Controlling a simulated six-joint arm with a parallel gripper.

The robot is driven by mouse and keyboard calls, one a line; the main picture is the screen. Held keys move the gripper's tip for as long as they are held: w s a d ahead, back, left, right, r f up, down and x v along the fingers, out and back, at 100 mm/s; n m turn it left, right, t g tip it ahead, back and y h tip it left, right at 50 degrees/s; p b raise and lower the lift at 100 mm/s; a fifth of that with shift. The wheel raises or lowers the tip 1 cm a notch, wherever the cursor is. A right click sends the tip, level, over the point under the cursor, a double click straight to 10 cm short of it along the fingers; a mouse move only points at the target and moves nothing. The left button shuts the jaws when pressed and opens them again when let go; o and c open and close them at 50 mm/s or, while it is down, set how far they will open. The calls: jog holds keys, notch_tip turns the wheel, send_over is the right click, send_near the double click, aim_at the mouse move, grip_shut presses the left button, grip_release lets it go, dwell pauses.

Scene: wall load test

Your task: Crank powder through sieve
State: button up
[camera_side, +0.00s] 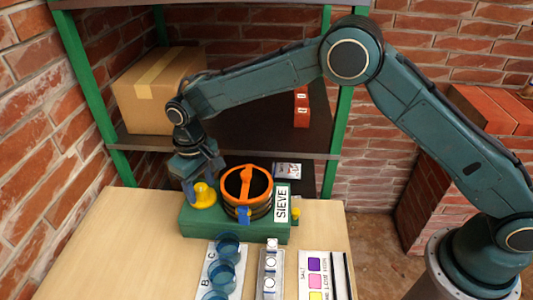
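The sieve (259,208) is a dark round drum with an orange rim and an orange crossbar (246,184) over its top. It sits in a green base (212,224) on the table, beside a white "SIEVE" sign (281,203). A blue piece (244,215) is at its front. A yellow knob-like part (203,197) stands on the base left of the drum. My gripper (201,181) points down at this yellow part, with blue fingers close around its top. I cannot tell whether they grip it. No powder can be made out in the dark drum.
Blue clear dishes (228,245) stand on a lettered white sheet in front. A narrow tray (270,280) with small white cups and a colour-square card (315,265) lie to their right. Behind is a green-post shelf with a cardboard box (158,90).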

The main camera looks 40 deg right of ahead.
aim_at(201, 187)
notch_tip(201, 187, up, 14)
dwell(1.0)
jog(key=shift+f, duration=0.1)
